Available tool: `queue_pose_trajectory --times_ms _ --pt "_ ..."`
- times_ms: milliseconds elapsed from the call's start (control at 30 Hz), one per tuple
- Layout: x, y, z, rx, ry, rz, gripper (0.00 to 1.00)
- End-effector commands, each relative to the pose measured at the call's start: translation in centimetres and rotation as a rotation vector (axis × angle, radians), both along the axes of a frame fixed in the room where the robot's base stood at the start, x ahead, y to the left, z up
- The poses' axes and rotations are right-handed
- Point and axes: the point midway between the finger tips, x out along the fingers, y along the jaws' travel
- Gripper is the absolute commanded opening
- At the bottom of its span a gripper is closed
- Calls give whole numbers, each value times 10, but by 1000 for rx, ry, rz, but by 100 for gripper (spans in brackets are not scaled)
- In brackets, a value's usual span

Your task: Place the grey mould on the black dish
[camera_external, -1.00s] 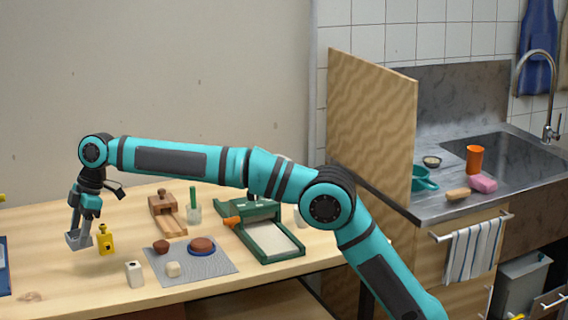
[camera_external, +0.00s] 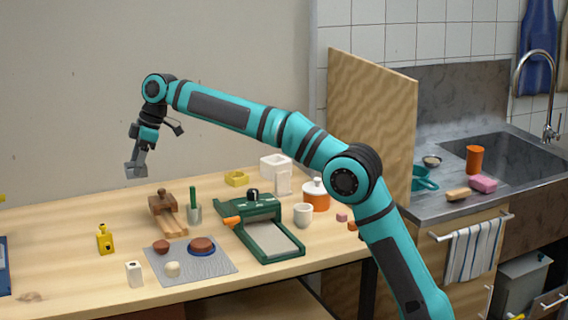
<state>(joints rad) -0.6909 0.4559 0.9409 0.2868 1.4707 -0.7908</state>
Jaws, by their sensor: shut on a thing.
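My gripper (camera_external: 139,158) is shut on the grey mould (camera_external: 135,171), a small box-like piece. It holds the mould in the air above the left back part of the wooden table, clear of everything. I cannot pick out the black dish for certain. A small dark dish (camera_external: 432,162) with something pale in it stands on the metal drainboard at right, far from my gripper; I cannot tell if it is the one.
Below are a yellow bottle (camera_external: 105,241), a wooden tool (camera_external: 168,211), a grey mat (camera_external: 190,266) with clay lumps, and a green press (camera_external: 263,229). A yellow mould (camera_external: 236,179), white box (camera_external: 275,166) and orange pot (camera_external: 316,195) stand behind. The table's left back is clear.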

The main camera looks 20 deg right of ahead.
Motion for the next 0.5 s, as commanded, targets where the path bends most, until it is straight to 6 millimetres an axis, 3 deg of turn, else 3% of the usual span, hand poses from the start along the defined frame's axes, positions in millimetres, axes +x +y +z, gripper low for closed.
queue_pose_trajectory --times_ms 33,200,500 --pt "13 -21 8 2 -1 -26 30" --pt "45 -86 29 1 0 -102 30" --pt "87 -204 68 2 1 -236 30"
